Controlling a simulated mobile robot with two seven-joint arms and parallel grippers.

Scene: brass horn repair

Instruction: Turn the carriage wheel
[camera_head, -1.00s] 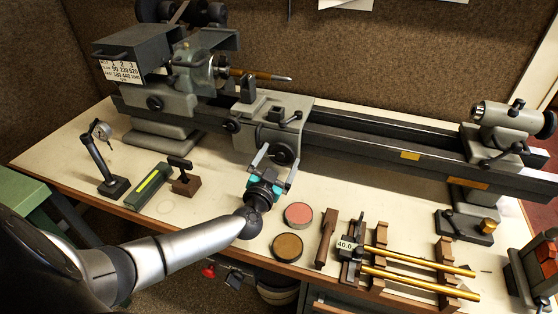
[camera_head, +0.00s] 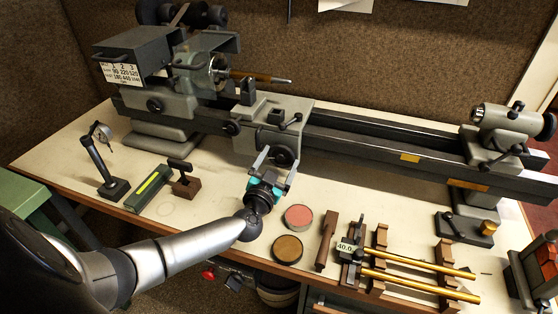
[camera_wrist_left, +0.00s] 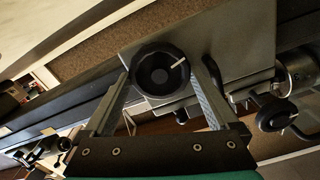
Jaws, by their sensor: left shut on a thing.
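The carriage wheel (camera_head: 283,155) is a round black handwheel on the front of the grey lathe carriage (camera_head: 262,130). In the left wrist view the wheel (camera_wrist_left: 152,78) shows face on, with a pale pin or mark at its upper right. My left gripper (camera_head: 279,156) reaches it from the front. In the left wrist view its two fingers (camera_wrist_left: 166,70) lie on either side of the wheel's rim, shut on it. The gripper's teal body sits below the wheel, over the bench's front area. My right gripper is in neither view.
The lathe bed (camera_head: 385,145) runs right to the tailstock (camera_head: 503,125). A brass-coloured rod (camera_head: 250,75) sticks out of the chuck. A pink round tin (camera_head: 298,216), a brown one (camera_head: 287,248) and brass tubes (camera_head: 420,262) lie near my arm. A dial stand (camera_head: 108,165) stands left.

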